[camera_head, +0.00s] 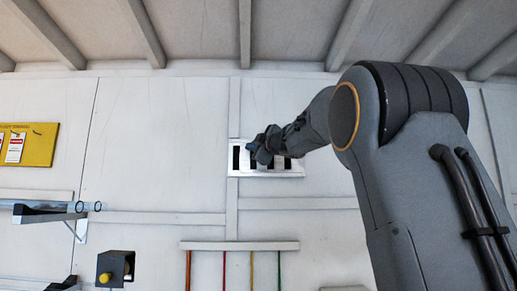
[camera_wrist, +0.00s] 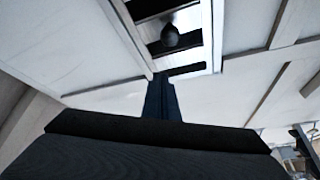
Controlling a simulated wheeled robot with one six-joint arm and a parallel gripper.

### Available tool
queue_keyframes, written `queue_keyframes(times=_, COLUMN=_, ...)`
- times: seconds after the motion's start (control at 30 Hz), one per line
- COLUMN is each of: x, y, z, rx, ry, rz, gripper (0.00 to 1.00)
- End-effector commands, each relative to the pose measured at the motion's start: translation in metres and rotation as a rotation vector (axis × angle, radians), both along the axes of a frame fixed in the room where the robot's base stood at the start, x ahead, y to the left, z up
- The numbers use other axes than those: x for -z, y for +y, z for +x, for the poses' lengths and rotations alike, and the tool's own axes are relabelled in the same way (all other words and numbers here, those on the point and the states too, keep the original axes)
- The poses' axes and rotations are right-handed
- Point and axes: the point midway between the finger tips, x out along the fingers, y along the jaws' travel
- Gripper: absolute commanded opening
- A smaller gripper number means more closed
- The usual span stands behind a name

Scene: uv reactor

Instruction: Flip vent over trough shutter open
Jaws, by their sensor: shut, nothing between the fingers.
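The vent (camera_head: 292,173) is a white framed rectangle with dark slots, set high on the white wall in the head view. My gripper (camera_head: 260,151) is in front of it and hides its middle. In the wrist view the vent frame (camera_wrist: 217,30) fills the top, with dark slots between light slats. A dark round knob (camera_wrist: 170,36) sits on a light slat there. My gripper's fingers (camera_wrist: 163,80) are together and empty, pointing at the vent below the knob in the picture. The fingers look apart from the knob. I cannot tell whether they touch the frame.
A yellow board (camera_head: 40,144) with tags hangs at the left. A rail (camera_head: 240,246) with several coloured rods is below the vent. Ceiling beams run above.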

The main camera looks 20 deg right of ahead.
Motion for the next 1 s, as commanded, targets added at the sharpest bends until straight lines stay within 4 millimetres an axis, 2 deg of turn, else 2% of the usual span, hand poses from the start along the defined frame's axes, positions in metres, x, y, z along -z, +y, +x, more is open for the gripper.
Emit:
queue_keyframes(times=0.3, x=0.013, y=-0.011, z=-0.056, rx=0.004, ry=-0.001, rz=-0.001, gripper=0.00)
queue_keyframes(times=0.5, x=0.016, y=-0.015, z=-0.082, rx=0.004, ry=-0.001, rz=-0.001, gripper=0.00)
queue_keyframes(times=0.7, x=0.017, y=-0.015, z=-0.091, rx=0.003, ry=0.000, rz=-0.001, gripper=0.00)
queue_keyframes(times=1.0, x=0.017, y=-0.016, z=-0.091, rx=0.003, ry=0.000, rz=-0.001, gripper=0.00)
